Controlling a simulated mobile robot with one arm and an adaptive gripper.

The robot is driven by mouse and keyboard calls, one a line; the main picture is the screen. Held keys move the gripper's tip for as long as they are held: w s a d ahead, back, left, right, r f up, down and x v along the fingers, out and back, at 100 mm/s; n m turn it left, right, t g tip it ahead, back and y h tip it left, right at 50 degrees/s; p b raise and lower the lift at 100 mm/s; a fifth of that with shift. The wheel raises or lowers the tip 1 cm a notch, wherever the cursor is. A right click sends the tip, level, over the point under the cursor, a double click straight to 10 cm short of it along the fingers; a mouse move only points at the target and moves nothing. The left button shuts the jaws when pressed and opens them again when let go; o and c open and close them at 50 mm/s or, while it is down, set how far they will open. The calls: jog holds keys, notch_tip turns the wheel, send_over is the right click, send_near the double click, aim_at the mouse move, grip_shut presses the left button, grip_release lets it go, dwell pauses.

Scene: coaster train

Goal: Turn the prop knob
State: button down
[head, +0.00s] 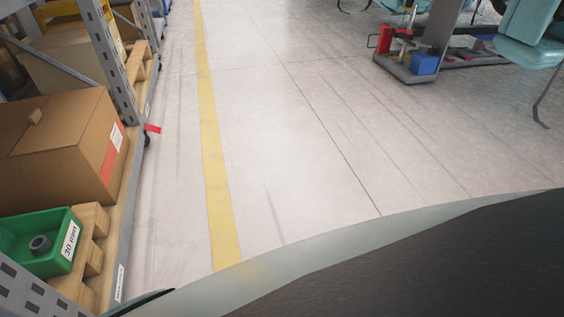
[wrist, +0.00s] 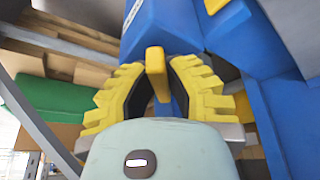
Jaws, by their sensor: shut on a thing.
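In the wrist view, a yellow bar-shaped piece, apparently the prop knob (wrist: 155,60), stands upright in front of a blue body (wrist: 195,30). My gripper (wrist: 158,72), with yellow ribbed fingers and black inner pads, has one finger on each side of it and is shut on it. The head view shows neither the knob nor my gripper.
In the head view, a metal rack on the left holds a cardboard box (head: 60,150) and a green bin (head: 38,262). A yellow floor line (head: 212,140) runs beside it. Pale floor is clear in the middle. A grey wheeled base (head: 405,72) with a blue box stands at upper right.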

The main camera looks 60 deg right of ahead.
jog(key=shift+s+r+n+y+p, duration=0.1)
jog(key=shift+r+n+y+p, duration=0.25)
jog(key=shift+p, duration=0.55)
jog(key=shift+d+n+p, duration=0.1)
jog(key=shift+n+p, duration=0.35)
jog(key=shift+n, duration=0.1)
jog(key=shift+d+r+n+g+y+p, duration=0.15)
jog(key=shift+n+g+y+p, duration=0.2)
jog(key=shift+n+p, duration=0.35)
jog(key=shift+n+y+p, duration=0.35)
jog(key=shift+n+y, duration=0.05)
jog(key=shift+n, duration=0.8)
jog(key=shift+d+f+n+g+y+b, duration=0.15)
jog(key=shift+n+g+y+b, duration=0.1)
jog(key=shift+n, duration=0.45)
jog(key=shift+f+n+g+y+b, duration=0.1)
jog(key=shift+n+g+y+b, duration=0.15)
jog(key=shift+n, duration=0.45)
jog(key=c, duration=1)
grip_release()
